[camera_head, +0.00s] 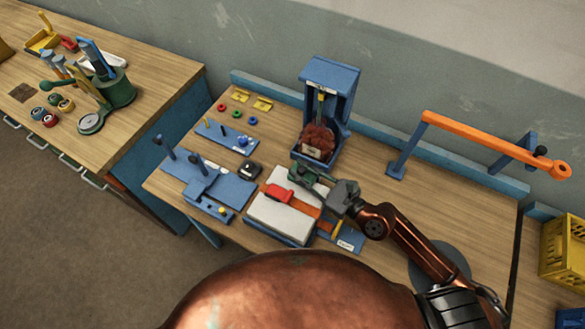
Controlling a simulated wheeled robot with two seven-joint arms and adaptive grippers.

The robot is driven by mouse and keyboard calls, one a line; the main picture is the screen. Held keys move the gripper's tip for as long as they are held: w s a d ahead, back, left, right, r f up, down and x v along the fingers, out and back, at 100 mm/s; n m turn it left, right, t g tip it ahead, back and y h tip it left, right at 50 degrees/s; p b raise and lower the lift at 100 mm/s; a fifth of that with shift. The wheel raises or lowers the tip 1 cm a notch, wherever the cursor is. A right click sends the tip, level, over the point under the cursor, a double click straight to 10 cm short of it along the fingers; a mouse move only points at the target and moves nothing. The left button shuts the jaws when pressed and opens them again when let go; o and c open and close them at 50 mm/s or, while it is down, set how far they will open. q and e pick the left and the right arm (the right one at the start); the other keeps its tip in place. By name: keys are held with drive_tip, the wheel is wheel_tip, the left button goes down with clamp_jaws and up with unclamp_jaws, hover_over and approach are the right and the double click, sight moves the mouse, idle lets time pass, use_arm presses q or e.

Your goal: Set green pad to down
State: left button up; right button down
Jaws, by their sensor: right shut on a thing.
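My right gripper (318,187) reaches in from the right, over the back right corner of the white board. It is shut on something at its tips. A dark green piece (302,173) shows at the fingertips and looks like the green pad; the fingers partly hide it, and I cannot tell whether it touches what is below. It sits just in front of the blue upright stand (345,85), which holds a dark red-brown lumpy sack (318,139). My left gripper is not in view.
Blue fixtures with dark handles (232,190) stand to the left. An orange bar (470,133) on blue supports spans the right back. A yellow crate (565,250) stands far right.

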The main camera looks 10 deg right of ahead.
sight(311, 179)
idle(0.4)
drive_tip(key=c, duration=1.7)
unclamp_jaws()
drive_tip(key=shift+s, duration=0.1)
drive_tip(key=shift+v, duration=5.95)
